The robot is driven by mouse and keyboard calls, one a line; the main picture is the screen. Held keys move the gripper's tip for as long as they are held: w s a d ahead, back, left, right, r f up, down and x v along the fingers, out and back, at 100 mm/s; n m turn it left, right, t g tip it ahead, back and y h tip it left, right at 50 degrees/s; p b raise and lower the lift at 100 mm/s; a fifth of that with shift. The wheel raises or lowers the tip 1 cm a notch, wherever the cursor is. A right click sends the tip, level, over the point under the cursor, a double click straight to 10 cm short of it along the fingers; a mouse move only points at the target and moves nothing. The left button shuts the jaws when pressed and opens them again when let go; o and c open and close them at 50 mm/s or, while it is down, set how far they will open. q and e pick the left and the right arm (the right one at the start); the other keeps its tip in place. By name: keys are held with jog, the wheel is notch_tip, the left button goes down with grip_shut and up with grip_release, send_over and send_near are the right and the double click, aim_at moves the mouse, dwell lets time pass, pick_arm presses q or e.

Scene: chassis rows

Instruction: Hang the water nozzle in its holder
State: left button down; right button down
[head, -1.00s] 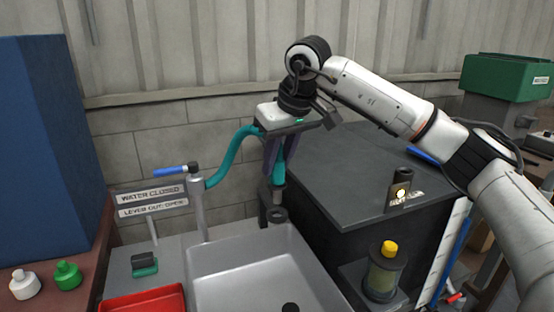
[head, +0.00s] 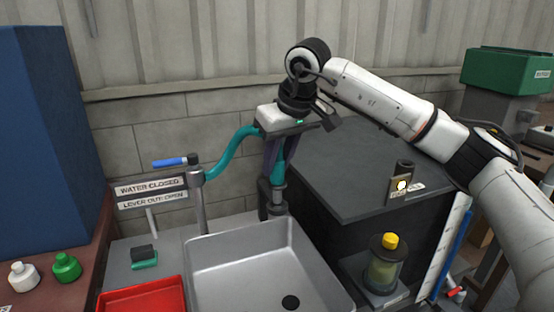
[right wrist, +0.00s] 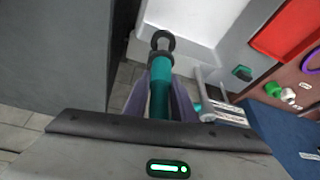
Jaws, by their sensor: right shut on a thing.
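The water nozzle (head: 279,174) is a teal piece with a grey tip, on a teal hose (head: 230,150) that runs to the tap post. My right gripper (head: 277,158) is shut on it from above and holds it roughly upright, tip down. The holder (head: 277,210) is a dark ring on a short post at the sink's back right corner. The tip is right at the ring in the head view. In the right wrist view the nozzle (right wrist: 160,95) lies between the fingers, lined up with the dark ring (right wrist: 162,37). I cannot tell whether the tip is inside it. My left gripper is out of view.
The grey sink (head: 222,238) is in front of the holder. A dark cabinet (head: 350,180) stands close on the right. The tap post (head: 198,205), with a blue lever (head: 170,162) and signs, stands left. A red tray (head: 143,297) is at the front left.

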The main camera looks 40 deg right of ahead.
aim_at(278, 179)
jog(key=shift+f+b, duration=1.25)
jog(key=shift+f, duration=1.3)
jog(key=c, duration=1.4)
grip_release()
jog(key=shift+r, duration=0.1)
jog(key=shift+s+r, duration=0.1)
jog(key=shift+r, duration=0.15)
jog(key=v, duration=0.9)
jog(key=shift+r+p, duration=0.35)
jog(key=shift+p, duration=0.05)
jog(key=shift+s, duration=0.15)
